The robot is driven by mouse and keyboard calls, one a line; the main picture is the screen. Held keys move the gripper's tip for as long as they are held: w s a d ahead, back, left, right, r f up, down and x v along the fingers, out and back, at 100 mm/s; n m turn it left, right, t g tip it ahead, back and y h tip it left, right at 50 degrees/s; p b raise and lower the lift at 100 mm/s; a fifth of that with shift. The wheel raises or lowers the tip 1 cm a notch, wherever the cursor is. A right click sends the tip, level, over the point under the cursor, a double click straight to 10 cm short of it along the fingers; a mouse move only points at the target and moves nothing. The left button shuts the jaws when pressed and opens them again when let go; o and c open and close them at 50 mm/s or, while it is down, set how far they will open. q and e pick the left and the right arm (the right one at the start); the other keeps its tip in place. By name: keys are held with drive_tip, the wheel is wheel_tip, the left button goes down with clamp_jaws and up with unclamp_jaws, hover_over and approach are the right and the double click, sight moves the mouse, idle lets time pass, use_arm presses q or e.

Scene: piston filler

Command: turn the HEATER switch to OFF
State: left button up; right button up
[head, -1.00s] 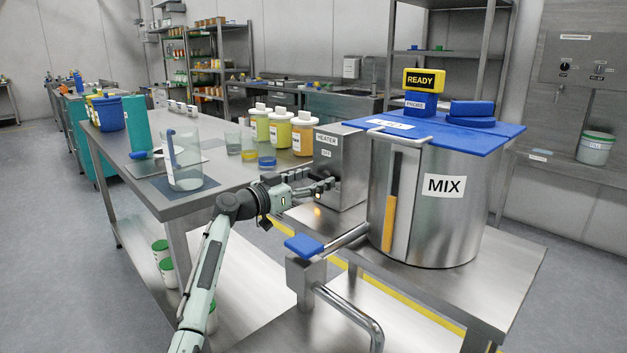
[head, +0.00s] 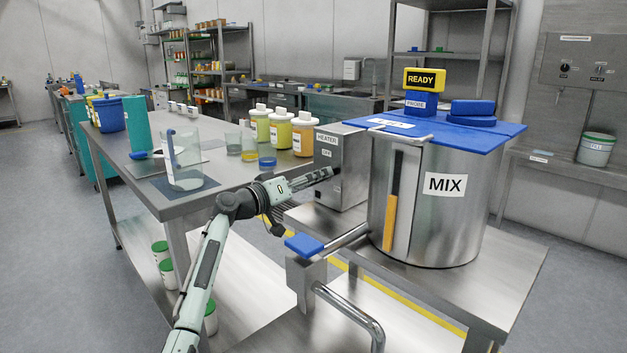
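The grey metal HEATER box (head: 350,165) stands on the steel stand, just left of the MIX vessel. Its left face carries the HEATER label (head: 326,138) and a smaller label (head: 326,154) too small to read surely. My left gripper (head: 328,174) reaches in from the left, its dark fingertips at that face, below the small label. The fingers overlap the face, so I cannot tell whether they touch it or how far they are spread. The switch itself is hidden behind or too small beside the fingers. My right gripper is not in view.
The MIX vessel (head: 440,215) with a blue lid (head: 465,135) stands close right of the box. Labelled bottles (head: 280,128) and a clear jug (head: 185,165) stand on the bench behind.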

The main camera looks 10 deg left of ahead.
use_arm(q)
drive_tip(key=n, duration=0.2)
drive_tip(key=shift+n+p, duration=0.35)
drive_tip(key=shift+n, duration=0.05)
drive_tip(key=n+p, duration=0.1)
drive_tip(key=n, duration=0.2)
drive_tip(key=shift+n, duration=0.3)
drive_tip(key=shift+f+n, duration=0.1)
drive_tip(key=shift+n, duration=1.1)
drive_tip(key=shift+a+n, duration=0.1)
drive_tip(key=shift+n, duration=1)
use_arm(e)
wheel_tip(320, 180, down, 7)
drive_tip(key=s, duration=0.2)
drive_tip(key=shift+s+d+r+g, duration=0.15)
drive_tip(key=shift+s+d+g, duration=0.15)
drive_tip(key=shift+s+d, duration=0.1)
use_arm(q)
drive_tip(key=o, duration=1.2)
drive_tip(key=shift+c, duration=0.2)
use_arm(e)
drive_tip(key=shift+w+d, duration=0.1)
